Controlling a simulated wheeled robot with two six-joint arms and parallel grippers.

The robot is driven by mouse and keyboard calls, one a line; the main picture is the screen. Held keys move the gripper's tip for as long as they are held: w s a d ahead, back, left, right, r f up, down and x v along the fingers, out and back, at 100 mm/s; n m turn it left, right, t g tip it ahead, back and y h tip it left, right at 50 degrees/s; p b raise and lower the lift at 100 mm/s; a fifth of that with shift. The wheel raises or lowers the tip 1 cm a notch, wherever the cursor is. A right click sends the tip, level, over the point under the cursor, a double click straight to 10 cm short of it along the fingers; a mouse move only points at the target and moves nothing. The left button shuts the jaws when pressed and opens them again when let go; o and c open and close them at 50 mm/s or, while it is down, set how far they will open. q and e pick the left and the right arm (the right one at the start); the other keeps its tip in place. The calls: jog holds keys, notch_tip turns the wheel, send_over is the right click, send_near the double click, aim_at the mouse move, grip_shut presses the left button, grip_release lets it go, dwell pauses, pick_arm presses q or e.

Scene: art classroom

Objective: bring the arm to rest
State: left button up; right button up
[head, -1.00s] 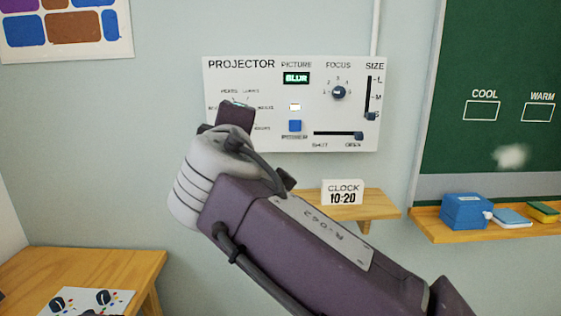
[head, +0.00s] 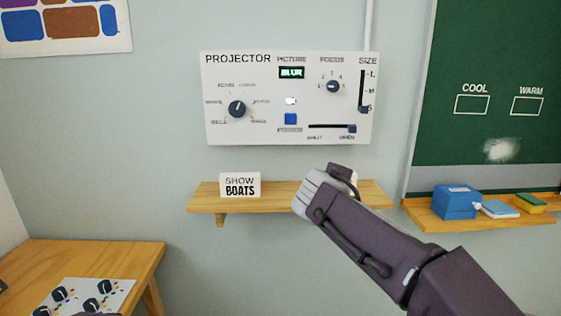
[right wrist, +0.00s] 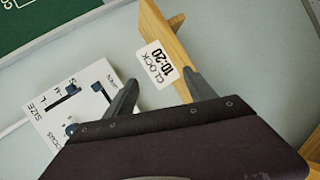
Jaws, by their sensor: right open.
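My right arm comes in from the lower right in the head view. Its wrist is in front of the shelf, below the projector panel (head: 270,133), and the fingers are hidden there. In the right wrist view my right gripper (right wrist: 160,94) is open, with nothing between its fingers. A white clock card (right wrist: 160,65) reading 10:20 lies beyond the fingertips in that view; the arm hides most of it in the head view. My left gripper is not in view.
The panel has a large dial (head: 237,109), a focus knob (head: 333,86) and sliders; its display (head: 292,73) reads BLUR. A SHOW BOATS card (head: 240,186) stands on the shelf (head: 275,201). A blue box (head: 457,203) sits on the chalkboard ledge (head: 425,218). A table (head: 120,256) is lower left.

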jog(key=s+d+f+m+g, duration=0.1)
jog(key=s+d+f+g, duration=0.1)
jog(key=d+f, duration=0.35)
jog(key=s+d+f+m+g, duration=0.2)
jog(key=s+f, duration=0.1)
jog(key=f, duration=0.6)
jog(key=s+a+f+m+g+y, duration=0.2)
jog(key=s+f+m+g+y, duration=0.4)
jog(key=s+f, duration=1.6)
notch_tip(320, 180, up, 18)
jog(key=m+g+h+p, duration=0.1)
jog(key=m+p, duration=0.1)
jog(key=p, duration=1.6)
jog(key=shift+w+a+m, duration=0.35)
jog(key=shift+w+m, duration=0.05)
jog(key=shift+f, duration=0.1)
